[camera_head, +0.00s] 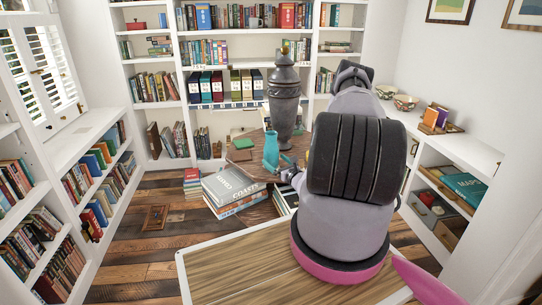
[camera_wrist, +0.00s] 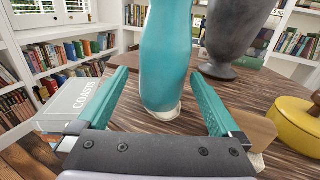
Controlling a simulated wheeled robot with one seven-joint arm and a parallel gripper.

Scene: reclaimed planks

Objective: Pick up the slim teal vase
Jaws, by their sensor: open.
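The slim teal vase (camera_wrist: 165,55) stands upright on the brown wooden table (camera_wrist: 238,92) in the wrist view. It has a pale foot, and its top is cut off by the frame edge. In the head view the vase (camera_head: 271,151) stands near the table's left side. My gripper (camera_wrist: 160,88) is open, with one teal finger on each side of the vase's lower part as seen in the wrist view. I see gaps between the vase and both fingers, and the vase looks slightly ahead of them.
A tall grey urn (camera_head: 285,100) stands close behind the vase, to its right. A yellow round object (camera_wrist: 298,122) sits at the right in the wrist view. Large books (camera_head: 235,188) are stacked left of the table. Bookshelves line the walls.

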